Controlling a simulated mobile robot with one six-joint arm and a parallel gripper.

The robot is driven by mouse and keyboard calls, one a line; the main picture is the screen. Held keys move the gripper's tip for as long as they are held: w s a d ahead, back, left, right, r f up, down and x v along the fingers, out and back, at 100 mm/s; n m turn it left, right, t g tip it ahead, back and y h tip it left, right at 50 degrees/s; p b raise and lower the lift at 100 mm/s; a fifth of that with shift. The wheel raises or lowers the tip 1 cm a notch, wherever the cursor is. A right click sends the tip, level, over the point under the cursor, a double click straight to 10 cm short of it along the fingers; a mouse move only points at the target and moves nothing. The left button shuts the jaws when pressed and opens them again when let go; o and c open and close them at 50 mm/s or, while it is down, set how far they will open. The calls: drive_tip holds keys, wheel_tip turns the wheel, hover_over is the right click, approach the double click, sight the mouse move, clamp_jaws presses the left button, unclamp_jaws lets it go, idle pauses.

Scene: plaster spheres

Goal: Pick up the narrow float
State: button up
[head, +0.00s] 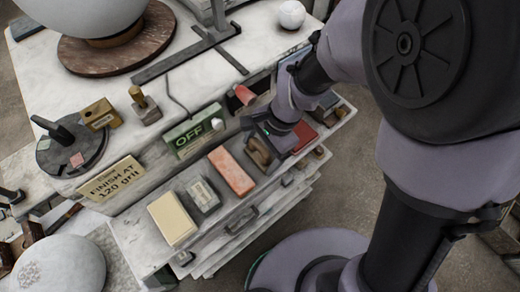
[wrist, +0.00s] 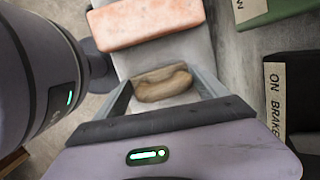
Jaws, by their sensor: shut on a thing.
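The narrow float shows a tan, rounded wooden handle (wrist: 162,84) between the fingers in the wrist view.
The salmon block (head: 232,171) lies close left of the gripper, with a labelled grey block (head: 203,195) and a cream block (head: 172,218) beyond. A red block (head: 303,137) is to the right.

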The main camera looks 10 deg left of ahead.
drive_tip(key=shift+s+d+r, duration=0.1)
drive_tip(key=shift+r, duration=0.3)
drive_tip(key=s+d+b, duration=1)
drive_tip(key=s+d, duration=0.1)
drive_tip(key=d, duration=0.2)
drive_tip(key=shift+s+d, duration=0.25)
drive_tip(key=shift+d, duration=0.05)
drive_tip(key=shift+f, duration=0.1)
